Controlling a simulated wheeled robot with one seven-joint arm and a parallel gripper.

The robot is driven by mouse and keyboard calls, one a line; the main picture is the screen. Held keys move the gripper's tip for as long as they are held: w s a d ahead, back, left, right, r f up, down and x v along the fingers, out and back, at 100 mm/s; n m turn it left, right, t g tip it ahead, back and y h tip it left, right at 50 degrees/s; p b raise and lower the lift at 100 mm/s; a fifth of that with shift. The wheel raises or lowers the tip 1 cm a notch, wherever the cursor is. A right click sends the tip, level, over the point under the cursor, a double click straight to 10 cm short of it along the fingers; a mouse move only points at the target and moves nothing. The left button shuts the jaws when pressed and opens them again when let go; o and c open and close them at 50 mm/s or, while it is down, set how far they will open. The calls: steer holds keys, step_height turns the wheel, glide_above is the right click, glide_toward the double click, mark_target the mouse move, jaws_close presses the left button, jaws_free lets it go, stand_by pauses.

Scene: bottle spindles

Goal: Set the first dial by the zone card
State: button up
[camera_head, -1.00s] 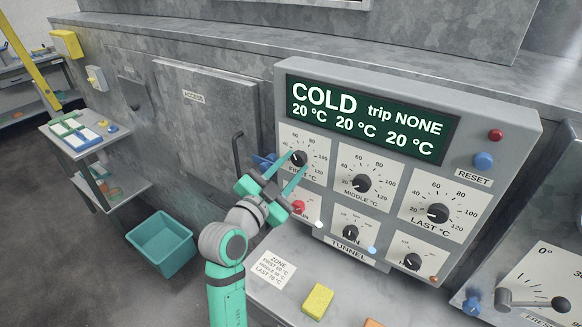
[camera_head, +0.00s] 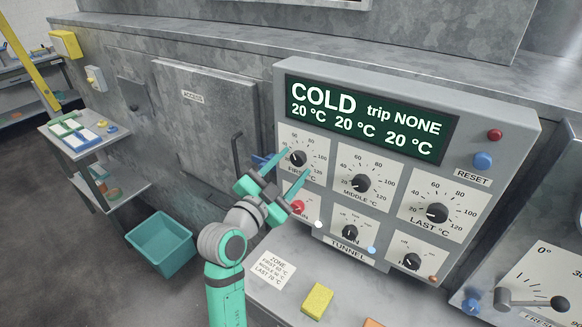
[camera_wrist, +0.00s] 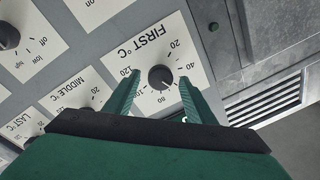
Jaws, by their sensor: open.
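The first dial (camera_head: 298,158) is a black round knob on a white scale card at the control panel's upper left. It also shows in the wrist view (camera_wrist: 161,77). My gripper (camera_head: 298,162) is open, with its two green fingers pointing at this dial. In the wrist view, the fingertips (camera_wrist: 160,79) lie on either side of the knob with gaps; I cannot tell how far they are from the panel. The zone card (camera_head: 271,270) lies on the ledge below. Its last line reads LAST 70 °C; the first figure is too blurred to read surely.
The display (camera_head: 366,118) reads COLD, trip NONE and 20 °C three times. The middle dial (camera_head: 361,183) and last dial (camera_head: 437,213) are to the right. A red knob (camera_head: 298,207) sits just below my fingers. A yellow block (camera_head: 317,300) lies on the ledge.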

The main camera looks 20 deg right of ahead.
steer(key=v, duration=1)
steer(key=shift+s+a, duration=0.25)
steer(key=shift+a, duration=0.05)
steer(key=shift+f, duration=0.15)
steer(key=s+a+f+n+t+y, duration=0.1)
steer(key=s+a+f+n+y, duration=0.1)
steer(key=s+f+n+y, duration=0.45)
steer(key=s+a+f+n+t+y, duration=0.15)
steer(key=f+n, duration=0.25)
steer(key=f, duration=0.6)
steer(key=s+a+f+n+t+y, duration=0.2)
steer(key=s+f+n+y, duration=0.1)
steer(key=f+n, duration=0.4)
steer(key=s+a+f+y, duration=0.1)
steer(key=s+a+f, duration=0.1)
steer(key=s, duration=1.1)
steer(key=s+a+f+g+y, duration=0.1)
steer(key=s+a+f+y, duration=0.1)
steer(key=s, duration=1.1)
steer(key=shift+s+a+f, duration=0.2)
steer(key=shift+a+f, duration=0.3)
steer(key=shift+a, duration=0.15)
